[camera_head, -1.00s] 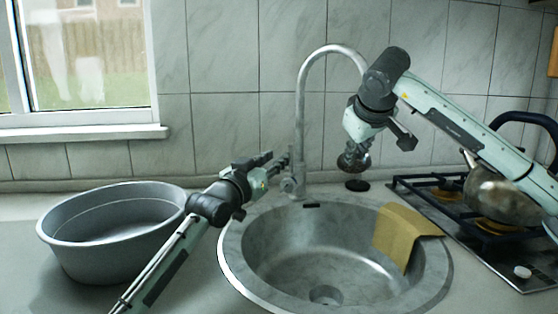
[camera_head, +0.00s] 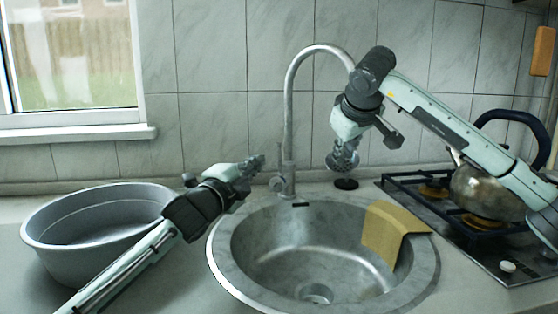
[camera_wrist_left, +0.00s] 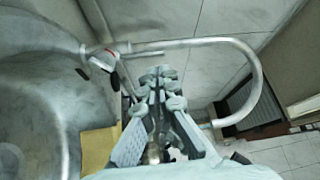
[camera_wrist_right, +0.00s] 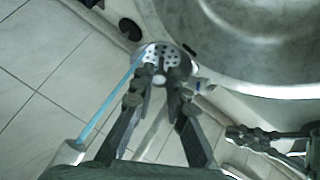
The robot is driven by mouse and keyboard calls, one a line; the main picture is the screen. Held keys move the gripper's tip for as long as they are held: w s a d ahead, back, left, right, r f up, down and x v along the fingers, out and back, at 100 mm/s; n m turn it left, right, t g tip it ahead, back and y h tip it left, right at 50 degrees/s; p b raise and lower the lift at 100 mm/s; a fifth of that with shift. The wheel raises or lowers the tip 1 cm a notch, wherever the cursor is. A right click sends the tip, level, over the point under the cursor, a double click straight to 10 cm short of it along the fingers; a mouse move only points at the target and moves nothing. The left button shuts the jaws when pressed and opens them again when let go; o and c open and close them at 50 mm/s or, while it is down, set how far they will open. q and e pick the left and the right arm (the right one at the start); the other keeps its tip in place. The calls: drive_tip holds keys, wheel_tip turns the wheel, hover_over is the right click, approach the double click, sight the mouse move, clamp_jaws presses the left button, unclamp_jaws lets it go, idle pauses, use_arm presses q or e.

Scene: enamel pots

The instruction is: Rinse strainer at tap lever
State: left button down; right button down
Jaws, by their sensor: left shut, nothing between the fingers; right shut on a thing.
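The perforated metal strainer (camera_head: 343,158) hangs below my right gripper (camera_head: 345,142), which is shut on it; its holes show in the right wrist view (camera_wrist_right: 165,54). They are beneath the curved tap's (camera_head: 289,120) spout, whose end is hidden behind my right wrist. A thin pale blue streak (camera_wrist_right: 112,98) reaches towards the strainer in the right wrist view; I cannot tell whether it is water. The tap lever (camera_head: 277,184) is low on the tap's left side. My left gripper (camera_head: 257,162) is shut and empty, above and left of the lever, apparently apart from it.
The round sink (camera_head: 225,262) lies below, with a yellow cloth (camera_head: 385,235) over its right rim. A grey basin (camera_head: 70,255) stands at left. A kettle (camera_head: 480,190) stands on the gas hob (camera_head: 505,265) at right, near my right arm.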

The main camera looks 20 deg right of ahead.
use_arm(q)
drive_tip(key=s+a+f+m, duration=0.2)
drive_tip(key=s+a+m, duration=0.1)
drive_tip(key=m, duration=1.7)
approach(279, 155)
drive_tip(key=x, duration=0.7)
drive_tip(key=shift+a, duration=0.15)
